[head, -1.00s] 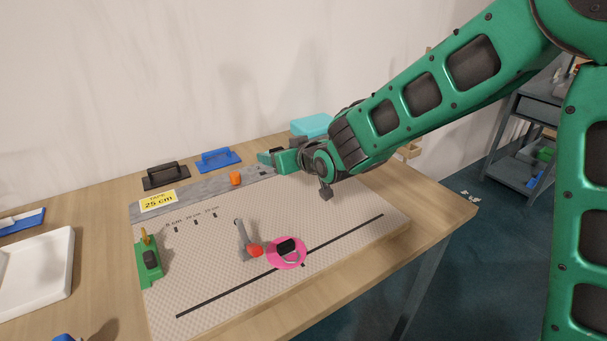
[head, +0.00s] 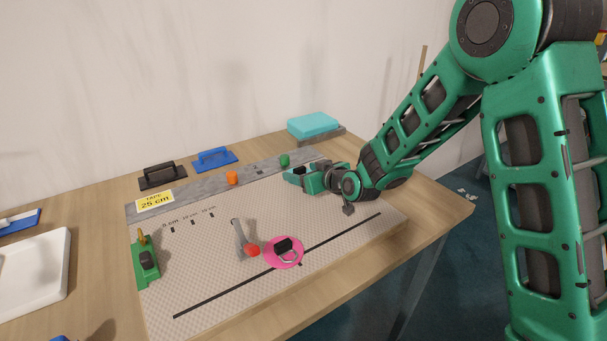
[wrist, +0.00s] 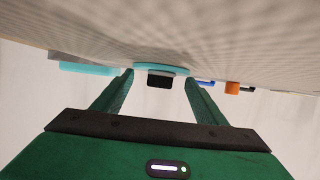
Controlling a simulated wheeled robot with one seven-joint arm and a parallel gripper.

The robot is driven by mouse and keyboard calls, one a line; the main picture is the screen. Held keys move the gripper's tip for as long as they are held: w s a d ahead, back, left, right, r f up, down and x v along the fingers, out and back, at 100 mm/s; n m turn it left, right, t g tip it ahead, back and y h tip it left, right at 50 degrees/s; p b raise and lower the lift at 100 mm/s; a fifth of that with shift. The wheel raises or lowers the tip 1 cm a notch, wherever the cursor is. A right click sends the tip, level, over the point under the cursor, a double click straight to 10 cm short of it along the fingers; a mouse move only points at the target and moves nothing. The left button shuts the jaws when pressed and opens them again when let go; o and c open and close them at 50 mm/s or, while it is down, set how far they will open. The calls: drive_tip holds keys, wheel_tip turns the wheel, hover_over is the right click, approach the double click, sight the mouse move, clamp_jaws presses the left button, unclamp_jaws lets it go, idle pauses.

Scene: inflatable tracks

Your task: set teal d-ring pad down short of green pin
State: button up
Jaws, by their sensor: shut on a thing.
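The teal D-ring pad (wrist: 173,68) shows in the wrist view as a thin teal disc with a black block (wrist: 158,82) between my fingers. The pad is close to the mat surface; I cannot tell whether it touches. My gripper (head: 296,174) is shut on the pad's block, low over the far right of the mat. In the head view the gripper mostly hides the pad. The green pin (head: 284,160) stands on the grey strip, just beyond my gripper. I cannot make out the pin in the wrist view.
An orange pin (head: 232,178) stands farther left on the grey strip (head: 200,184). A teal box (head: 313,125) lies behind. A pink pad (head: 284,254) and a grey lever with a red end (head: 252,250) are near the black line. The mat's middle is clear.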

drive_tip(key=o, duration=1.1)
drive_tip(key=shift+f, duration=0.1)
drive_tip(key=v, duration=1.2)
drive_tip(key=shift+d, duration=0.1)
